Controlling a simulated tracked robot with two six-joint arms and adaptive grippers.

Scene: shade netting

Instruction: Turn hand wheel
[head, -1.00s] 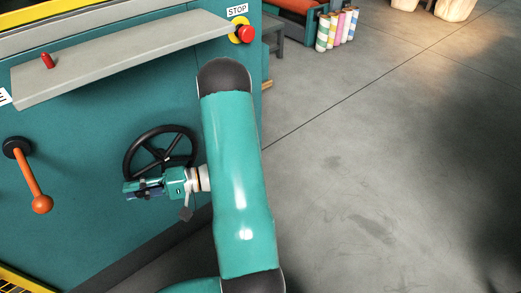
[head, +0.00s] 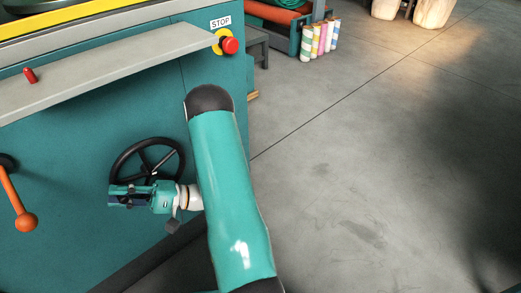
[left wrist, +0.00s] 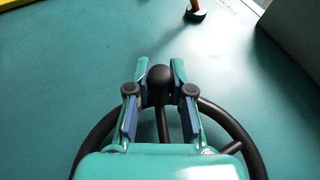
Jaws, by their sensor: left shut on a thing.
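The black hand wheel (head: 147,161) is mounted on the teal machine's side panel. My left gripper (head: 120,196) is at the lower left part of its rim in the head view. In the left wrist view the two fingers of the left gripper (left wrist: 160,88) stand on either side of a round black knob (left wrist: 160,77) on the wheel's rim, and are shut on it. The wheel's rim (left wrist: 238,130) and spokes show behind the gripper, whose body hides its lower part. My right gripper is not in view.
An orange lever (head: 16,206) stands left of the wheel. A grey shelf (head: 110,72) juts out above it. A red stop button (head: 229,45) is at the machine's corner. Coloured rolls (head: 318,39) stand behind. The floor (head: 380,150) to the right is clear.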

